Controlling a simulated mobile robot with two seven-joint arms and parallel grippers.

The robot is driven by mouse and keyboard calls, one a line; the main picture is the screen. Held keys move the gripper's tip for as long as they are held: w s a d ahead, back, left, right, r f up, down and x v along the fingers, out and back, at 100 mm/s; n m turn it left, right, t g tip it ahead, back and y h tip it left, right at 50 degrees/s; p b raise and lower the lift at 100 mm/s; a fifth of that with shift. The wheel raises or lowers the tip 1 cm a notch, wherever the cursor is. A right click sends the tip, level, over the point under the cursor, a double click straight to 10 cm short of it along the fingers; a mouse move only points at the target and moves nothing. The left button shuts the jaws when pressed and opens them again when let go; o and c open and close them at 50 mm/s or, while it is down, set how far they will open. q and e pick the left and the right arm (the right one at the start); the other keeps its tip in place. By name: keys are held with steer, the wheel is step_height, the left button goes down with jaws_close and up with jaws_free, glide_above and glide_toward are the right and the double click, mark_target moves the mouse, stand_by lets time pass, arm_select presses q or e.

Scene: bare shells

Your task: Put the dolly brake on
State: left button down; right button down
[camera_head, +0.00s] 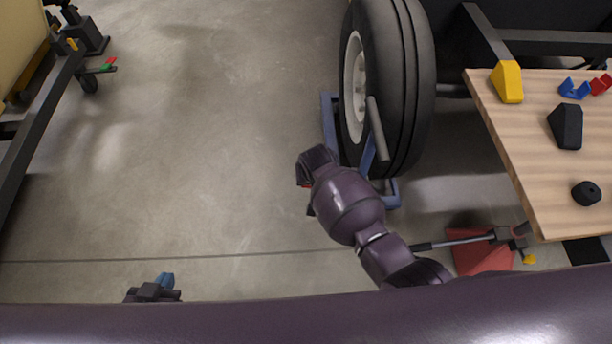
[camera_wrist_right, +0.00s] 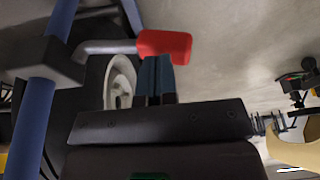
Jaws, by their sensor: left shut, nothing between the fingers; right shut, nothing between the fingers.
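The blue dolly frame (camera_head: 328,120) stands around the lower part of a large black tyre (camera_head: 405,90). In the right wrist view, a grey lever (camera_wrist_right: 105,47) with a red grip (camera_wrist_right: 166,44) comes off the blue frame. My right gripper (camera_wrist_right: 156,62) is shut and empty, its blue fingertips at the red grip's lower edge; I cannot tell whether they touch. In the head view my right wrist hides that gripper, and only a speck of red shows beside it. My left gripper (camera_head: 166,279) is shut and empty at the lower left, far from the dolly.
A wooden bench (camera_head: 535,205) at the right holds a yellow chock (camera_head: 508,82), a black chock (camera_head: 566,127) and small parts. A red wedge-shaped thing (camera_head: 480,252) is on the floor near my right arm. Another frame (camera_head: 35,125) stands at the far left. The middle floor is clear.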

steer(key=shift+a+f+h, duration=0.3)
steer(key=shift+f+h, duration=0.25)
steer(key=shift+h, duration=0.05)
steer(key=shift+f, duration=0.1)
arm_select(q)
steer(key=shift+s+a+f, duration=0.15)
steer(key=shift+f, duration=0.05)
arm_select(e)
steer(key=shift+s+d, duration=0.1)
steer(key=shift+d, duration=0.05)
steer(key=shift+f, duration=0.1)
arm_select(q)
steer(key=shift+r, duration=0.15)
arm_select(e)
steer(key=shift+d, duration=0.1)
steer(key=shift+r, duration=0.6)
arm_select(q)
steer(key=shift+w+a+r+p, duration=0.1)
steer(key=shift+w+r+p, duration=0.4)
steer(key=shift+r, duration=0.4)
arm_select(e)
steer(key=shift+r, duration=0.3)
